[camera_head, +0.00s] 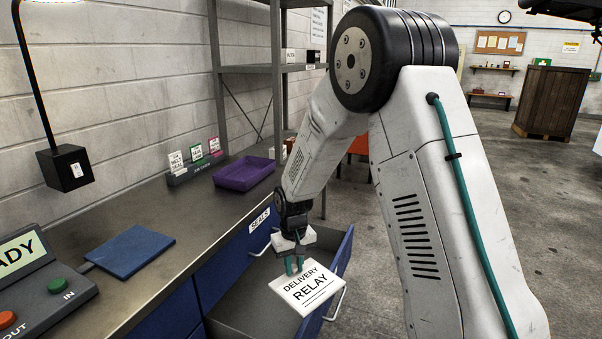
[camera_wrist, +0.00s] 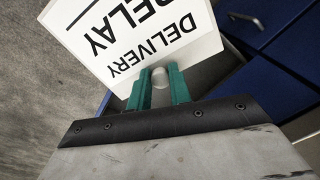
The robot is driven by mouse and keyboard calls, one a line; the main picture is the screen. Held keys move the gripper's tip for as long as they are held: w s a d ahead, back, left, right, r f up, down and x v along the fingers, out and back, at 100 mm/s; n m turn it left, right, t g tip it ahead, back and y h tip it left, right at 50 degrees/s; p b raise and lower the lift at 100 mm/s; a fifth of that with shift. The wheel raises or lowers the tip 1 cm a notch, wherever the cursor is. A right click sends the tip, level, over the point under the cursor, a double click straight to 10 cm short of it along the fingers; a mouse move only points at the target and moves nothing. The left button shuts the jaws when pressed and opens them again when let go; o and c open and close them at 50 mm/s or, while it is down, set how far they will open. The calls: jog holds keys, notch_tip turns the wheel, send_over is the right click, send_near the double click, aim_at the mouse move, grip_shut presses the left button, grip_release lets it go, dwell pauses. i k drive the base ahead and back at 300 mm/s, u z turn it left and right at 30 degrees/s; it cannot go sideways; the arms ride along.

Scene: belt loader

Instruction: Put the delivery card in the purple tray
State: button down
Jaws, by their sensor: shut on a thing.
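The white delivery card (camera_head: 308,288), printed "DELIVERY RELAY", is over the open drawer labelled SEALS. The shallow purple tray (camera_head: 243,174) sits on the counter, behind and to the left of my gripper. The tray looks empty from here, though part of its floor is hidden by its walls.
The open drawer (camera_head: 254,290) juts from the blue cabinet below my gripper. On the counter are a blue pad (camera_head: 128,251), a button console (camera_head: 40,292) and a holder with small cards (camera_head: 194,170). A metal shelf (camera_head: 276,70) stands behind the tray.

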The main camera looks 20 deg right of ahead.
aim_at(250, 174)
jog(key=z, duration=1.55)
jog(key=i, duration=5.45)
jog(key=u, duration=3.3)
